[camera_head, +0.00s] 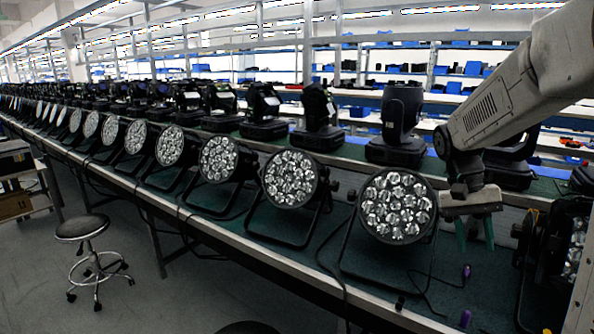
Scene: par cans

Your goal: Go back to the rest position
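My gripper (475,234) hangs from my pale grey arm on the right side of the head view. Its two green fingers point down, spread apart, with nothing seen between them. It is just right of the nearest full par can (397,206), a round black lamp with a face of clear lenses. I cannot tell whether it touches anything. Another par can (291,179) stands to the left on the green-topped bench (300,244). A further black lamp (560,265) is cut off at the right edge.
A long row of par cans recedes left, with moving-head lights (402,120) behind. Black cables and small purple-ended plugs (466,318) lie near the bench's front edge. Shelves fill the back. A round stool (83,228) stands on the floor at left.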

